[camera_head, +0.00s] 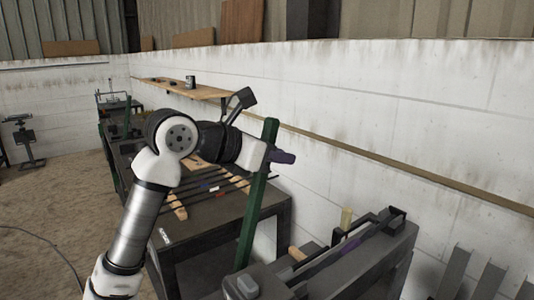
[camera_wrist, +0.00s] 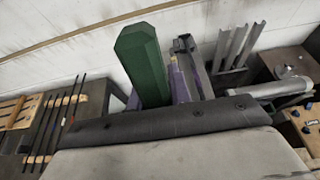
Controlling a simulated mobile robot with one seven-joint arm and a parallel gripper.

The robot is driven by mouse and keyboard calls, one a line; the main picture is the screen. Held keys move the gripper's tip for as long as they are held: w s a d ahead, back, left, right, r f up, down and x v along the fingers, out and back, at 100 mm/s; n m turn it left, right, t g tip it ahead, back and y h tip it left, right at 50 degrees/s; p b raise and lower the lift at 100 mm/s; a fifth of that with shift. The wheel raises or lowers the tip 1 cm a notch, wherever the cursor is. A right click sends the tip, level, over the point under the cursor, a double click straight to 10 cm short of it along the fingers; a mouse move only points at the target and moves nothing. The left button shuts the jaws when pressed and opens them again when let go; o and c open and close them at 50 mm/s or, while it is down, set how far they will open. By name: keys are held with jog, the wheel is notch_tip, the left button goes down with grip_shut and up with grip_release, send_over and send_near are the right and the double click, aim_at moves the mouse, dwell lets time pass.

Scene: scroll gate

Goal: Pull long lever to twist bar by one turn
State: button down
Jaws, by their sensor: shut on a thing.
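The long lever (camera_head: 256,205) is a green bar that stands steeply in the head view, its top leaning right. Its lower end meets the dark grey bending machine (camera_head: 375,256) at the bottom, where the joint is partly hidden. My gripper (camera_head: 275,156), with purple fingers, is shut on the lever a little below its top. In the wrist view the lever's green, many-sided end (camera_wrist: 141,60) rises beyond the dark wrist edge, with a purple finger (camera_wrist: 179,84) beside it. The bar to be twisted cannot be made out clearly.
A dark workbench (camera_head: 225,222) with several thin rods and wooden pieces stands behind my arm. A white block wall (camera_head: 400,110) runs along the right, with a wooden shelf (camera_head: 185,87). Grey metal profiles (camera_head: 470,275) stand at the lower right. Open floor lies left.

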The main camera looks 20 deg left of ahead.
dwell(0.4)
jog(key=c, duration=1.3)
grip_release()
jog(key=shift+w+d+f, duration=0.1)
jog(key=shift+w+d, duration=0.05)
jog(key=b+v, duration=0.3)
jog(key=v, duration=1.1)
jog(key=shift+b, duration=0.4)
